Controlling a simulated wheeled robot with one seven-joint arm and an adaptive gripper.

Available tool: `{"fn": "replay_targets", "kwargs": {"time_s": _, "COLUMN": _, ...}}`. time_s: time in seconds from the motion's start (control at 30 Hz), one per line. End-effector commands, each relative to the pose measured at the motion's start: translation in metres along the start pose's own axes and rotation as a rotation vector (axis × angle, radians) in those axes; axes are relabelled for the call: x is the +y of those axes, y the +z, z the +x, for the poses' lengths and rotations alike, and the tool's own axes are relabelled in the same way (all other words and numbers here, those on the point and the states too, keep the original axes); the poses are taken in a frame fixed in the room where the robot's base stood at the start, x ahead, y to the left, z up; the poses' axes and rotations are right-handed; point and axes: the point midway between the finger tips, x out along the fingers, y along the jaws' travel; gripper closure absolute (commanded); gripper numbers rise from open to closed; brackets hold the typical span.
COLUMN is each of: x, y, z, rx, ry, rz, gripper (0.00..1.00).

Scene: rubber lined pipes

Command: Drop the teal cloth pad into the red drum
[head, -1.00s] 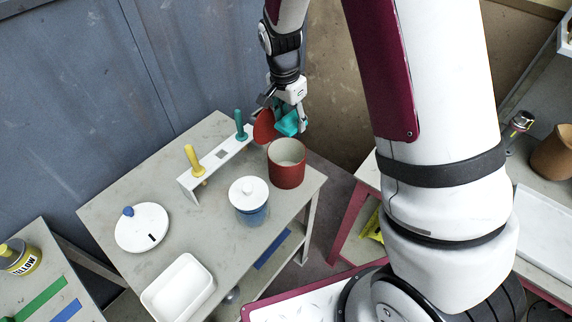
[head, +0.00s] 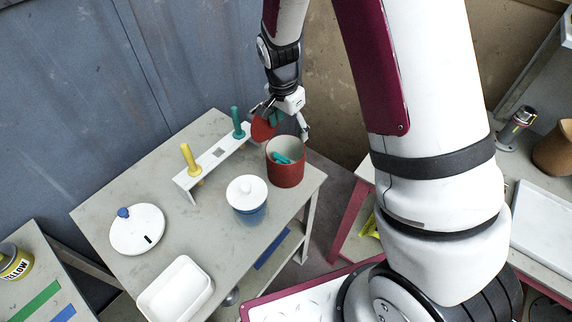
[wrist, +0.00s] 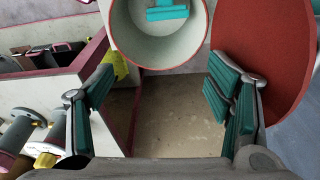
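The red drum (head: 286,172) stands open near the back right corner of the grey table. The teal cloth pad (head: 284,158) lies inside the drum; in the wrist view the pad (wrist: 167,10) shows within the drum's pale inner wall (wrist: 128,38). My gripper (head: 286,128) is just above and behind the drum. In the wrist view its teal-padded fingers (wrist: 162,108) are spread wide with nothing between them. The drum's round red lid (head: 263,127) stands tilted up beside the rim; it also shows in the wrist view (wrist: 268,45).
A white rack (head: 213,160) with a yellow and a teal handled tool stands left of the drum. A lidded blue jar (head: 248,202), a white disc (head: 137,230) and a white tray (head: 176,291) share the table (head: 215,248). A blue wall rises behind.

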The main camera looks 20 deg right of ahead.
Motion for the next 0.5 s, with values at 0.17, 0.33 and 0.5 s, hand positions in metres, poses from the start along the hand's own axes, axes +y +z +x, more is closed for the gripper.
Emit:
{"fn": "replay_targets", "kwargs": {"time_s": 0.17, "x": 0.000, "y": 0.000, "z": -0.001, "rx": 0.000, "ry": 0.000, "rz": 0.000, "gripper": 0.27}}
{"fn": "replay_targets", "kwargs": {"time_s": 0.33, "x": -0.001, "y": 0.000, "z": -0.013, "rx": 0.001, "ry": -0.002, "rz": -0.001, "gripper": 0.27}}
{"fn": "replay_targets", "kwargs": {"time_s": 0.5, "x": -0.001, "y": 0.000, "z": -0.045, "rx": 0.002, "ry": -0.005, "rz": 0.000, "gripper": 0.27}}
